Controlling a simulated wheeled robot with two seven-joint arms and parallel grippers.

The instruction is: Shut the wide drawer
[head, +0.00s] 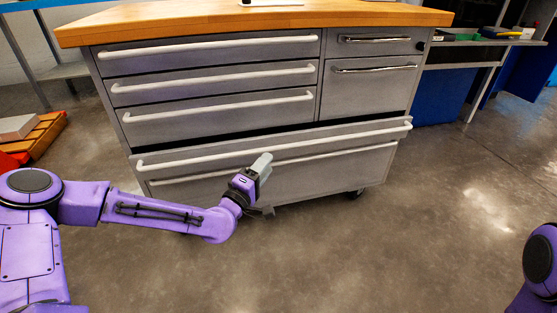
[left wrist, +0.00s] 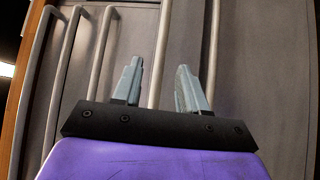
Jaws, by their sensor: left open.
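The wide drawer (head: 325,133) is a grey, full-width drawer in the lower part of the cabinet. It stands slightly out, with a dark gap above its front. Its long white handle (head: 205,158) also shows in the left wrist view (left wrist: 160,60), running up between the finger directions. My left gripper (head: 263,165) is in front of this drawer, near the middle of its handle, and hides a short part of it. In the left wrist view the gripper (left wrist: 158,85) has its two grey fingers apart, with nothing clearly held. Whether they touch the handle I cannot tell. My right gripper is out of view.
The cabinet has a wooden top (head: 190,22), several smaller closed drawers above, and another wide drawer (head: 330,165) below, with its own white handle. A blue-fronted bench (head: 445,97) stands at the right. The concrete floor (head: 390,250) in front is clear.

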